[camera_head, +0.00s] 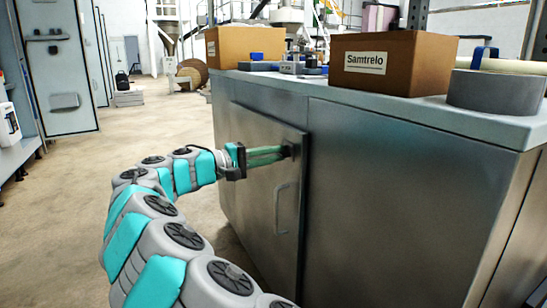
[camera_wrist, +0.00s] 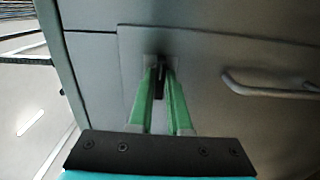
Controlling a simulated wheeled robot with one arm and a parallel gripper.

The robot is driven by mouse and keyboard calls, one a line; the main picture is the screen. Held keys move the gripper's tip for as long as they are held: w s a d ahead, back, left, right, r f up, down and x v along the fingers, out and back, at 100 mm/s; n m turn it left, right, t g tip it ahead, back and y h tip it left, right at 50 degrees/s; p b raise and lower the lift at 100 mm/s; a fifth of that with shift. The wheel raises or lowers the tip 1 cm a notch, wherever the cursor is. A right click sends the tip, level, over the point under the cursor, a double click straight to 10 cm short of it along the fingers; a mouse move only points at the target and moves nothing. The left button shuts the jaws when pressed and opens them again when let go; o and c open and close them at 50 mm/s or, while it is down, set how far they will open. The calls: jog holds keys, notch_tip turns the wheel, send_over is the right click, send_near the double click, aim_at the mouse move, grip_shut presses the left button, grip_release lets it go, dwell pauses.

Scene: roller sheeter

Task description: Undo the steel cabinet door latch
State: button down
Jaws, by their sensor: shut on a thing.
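The steel cabinet (camera_head: 400,170) stands at centre right in the head view. The small dark latch (camera_wrist: 158,80) is on a plate near the door's edge, above the handle in the head view (camera_head: 290,150). My gripper (camera_head: 284,152) reaches the door from the left, and its green fingers are shut on the latch. The fingertips hide part of the latch, and its exact turn is hard to tell.
On the cabinet top (camera_head: 440,108) stand a brown box (camera_head: 245,46), a labelled box (camera_head: 392,62) and a grey round block (camera_head: 495,92). A grey cabinet (camera_head: 60,70) stands at the far left. The floor (camera_head: 60,215) left of my arm is clear.

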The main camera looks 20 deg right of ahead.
jog(key=c, duration=0.9)
grip_release()
jog(key=shift+o, duration=0.2)
jog(key=shift+a, duration=0.1)
jog(key=a, duration=0.7)
jog(key=shift+s+a+p, duration=0.15)
jog(key=shift+a+p, duration=0.15)
jog(key=shift+p, duration=0.15)
